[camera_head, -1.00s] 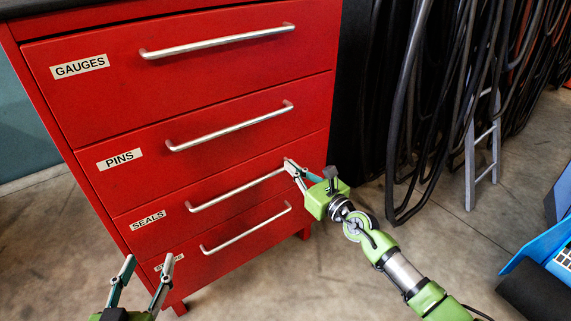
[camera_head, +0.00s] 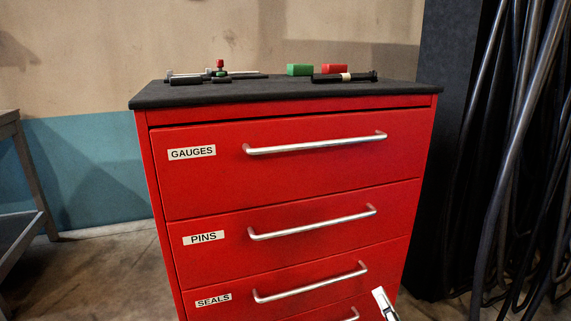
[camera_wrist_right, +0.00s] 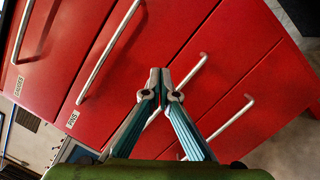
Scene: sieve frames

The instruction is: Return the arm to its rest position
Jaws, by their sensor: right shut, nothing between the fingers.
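My right gripper (camera_head: 384,304) shows only at its tip at the bottom edge of the head view, in front of the lower right part of the red cabinet (camera_head: 285,182). In the right wrist view the right gripper (camera_wrist_right: 160,82) has its fingertips together with nothing between them. There it overlaps a drawer handle (camera_wrist_right: 190,75) in the picture; I cannot tell whether it touches it. My left gripper is out of view.
The cabinet drawers, labelled GAUGES (camera_head: 192,152), PINS (camera_head: 204,238) and SEALS (camera_head: 213,300), look shut. Several small tools and a green block (camera_head: 300,70) lie on the black top (camera_head: 200,97). Dark hoses (camera_head: 500,150) hang at the right.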

